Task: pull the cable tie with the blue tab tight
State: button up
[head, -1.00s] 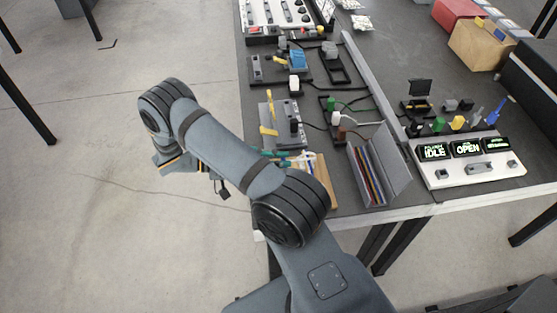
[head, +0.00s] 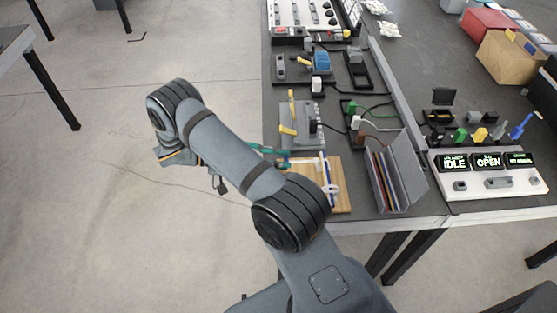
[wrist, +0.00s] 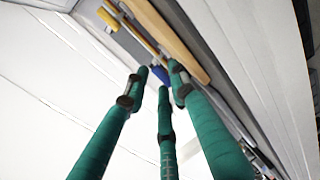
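A wooden board (head: 341,198) lies at the near left of the bench, partly behind my arm. White cable-tie strands and blue parts (head: 324,167) show on it; which part is the blue tab is unclear at this size. My gripper (head: 284,157) has teal fingers reaching to the board's left edge. In the wrist view its fingers (wrist: 158,76) are spread with gaps between the tips. A small blue piece (wrist: 161,74) shows between and beyond the tips; I cannot tell whether they touch it. Nothing is clearly held.
A grey panel with yellow levers (head: 300,130) stands just behind the board. An upright grey holder with coloured sheets (head: 397,175) stands to its right. A white console with displays (head: 490,182) is at the right. Open floor lies left of the bench.

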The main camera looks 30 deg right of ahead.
jog(key=v, duration=1.2)
